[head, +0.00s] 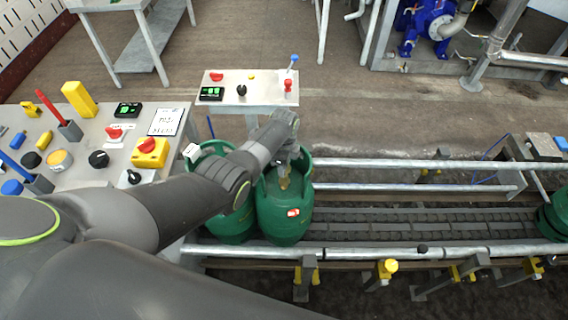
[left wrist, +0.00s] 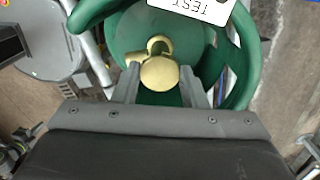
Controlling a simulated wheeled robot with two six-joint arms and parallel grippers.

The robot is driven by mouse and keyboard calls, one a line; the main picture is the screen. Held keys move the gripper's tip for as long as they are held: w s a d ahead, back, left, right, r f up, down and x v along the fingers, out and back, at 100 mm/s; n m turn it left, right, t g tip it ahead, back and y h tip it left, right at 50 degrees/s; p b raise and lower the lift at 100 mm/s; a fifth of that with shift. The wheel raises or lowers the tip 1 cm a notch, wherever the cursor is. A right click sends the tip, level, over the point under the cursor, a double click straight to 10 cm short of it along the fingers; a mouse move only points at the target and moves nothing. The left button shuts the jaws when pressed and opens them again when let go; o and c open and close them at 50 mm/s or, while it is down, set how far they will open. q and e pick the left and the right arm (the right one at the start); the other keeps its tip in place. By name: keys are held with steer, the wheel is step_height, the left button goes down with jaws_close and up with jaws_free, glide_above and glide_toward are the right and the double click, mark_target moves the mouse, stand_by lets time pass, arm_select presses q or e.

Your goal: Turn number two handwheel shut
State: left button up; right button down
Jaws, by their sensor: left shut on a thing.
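Two green gas cylinders stand side by side at the left end of the conveyor: the left one (head: 236,226) and the right one (head: 284,222), which has a small red-and-white label. My left arm reaches over them, and my left gripper (head: 286,166) is at the right cylinder's top, inside its collar. In the left wrist view my left gripper (left wrist: 160,92) is shut on a round brass handwheel (left wrist: 160,73), one finger on each side. The brass valve (left wrist: 158,45) is just behind it. A white tag marked TEST (left wrist: 196,8) hides part of the green collar. My right gripper is out of view.
Grey rails (head: 420,250) run along the conveyor (head: 400,225), clear up to another green cylinder (head: 555,217) at the far right. A small control table (head: 225,97) stands behind. A bench (head: 95,150) with buttons and knobs is at the left.

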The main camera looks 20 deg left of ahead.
arm_select(q)
steer(key=shift+w+r, duration=0.1)
steer(key=o, duration=1)
steer(key=shift+c, duration=0.2)
step_height(320, 180, up, 5)
steer(key=shift+r+p, duration=0.15)
steer(key=shift+p, duration=0.65)
step_height(320, 180, up, 12)
steer(key=shift+b, duration=0.35)
